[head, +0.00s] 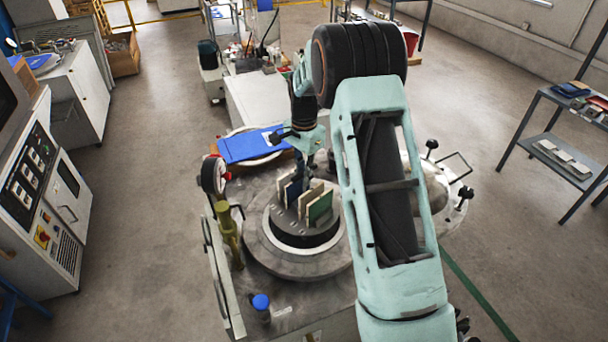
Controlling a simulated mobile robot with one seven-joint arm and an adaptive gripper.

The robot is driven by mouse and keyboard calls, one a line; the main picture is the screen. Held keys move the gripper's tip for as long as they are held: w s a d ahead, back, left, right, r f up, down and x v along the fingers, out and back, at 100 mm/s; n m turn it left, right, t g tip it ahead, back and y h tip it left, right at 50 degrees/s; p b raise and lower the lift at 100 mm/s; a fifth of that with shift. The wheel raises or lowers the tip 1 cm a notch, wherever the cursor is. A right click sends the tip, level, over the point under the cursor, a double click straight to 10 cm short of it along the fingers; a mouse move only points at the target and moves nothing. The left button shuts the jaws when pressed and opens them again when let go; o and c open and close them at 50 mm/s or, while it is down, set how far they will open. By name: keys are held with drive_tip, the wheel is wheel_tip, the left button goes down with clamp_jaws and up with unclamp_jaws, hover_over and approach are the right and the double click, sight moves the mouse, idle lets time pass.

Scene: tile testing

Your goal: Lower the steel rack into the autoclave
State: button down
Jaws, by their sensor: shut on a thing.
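The steel rack (284,218) holds several upright tiles, among them cream ones, a green one and a dark blue one. It is at the round mouth of the autoclave (268,258), with a dark band showing below its front. I cannot tell how far inside the mouth it sits. My gripper (308,168) points down over the rack from behind the tiles and is shut on it. The fingertips are small and partly hidden by the tiles and the wrist. The rack looks about upright. My forearm hides the right side of the autoclave mouth.
The round lid (419,184) with clamp knobs is swung open to the right. A pressure gauge (213,174), a yellow-green valve (228,235) and a blue-capped fitting (261,303) stand around the mouth. A blue folder (252,146) lies behind. A control cabinet (38,190) is at the left.

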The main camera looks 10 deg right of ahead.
drive_tip(key=shift+r, duration=0.1)
idle(0.3)
drive_tip(key=shift+f+b, duration=0.4)
idle(0.7)
drive_tip(key=shift+f+b, duration=4.5)
drive_tip(key=shift+f, duration=2.55)
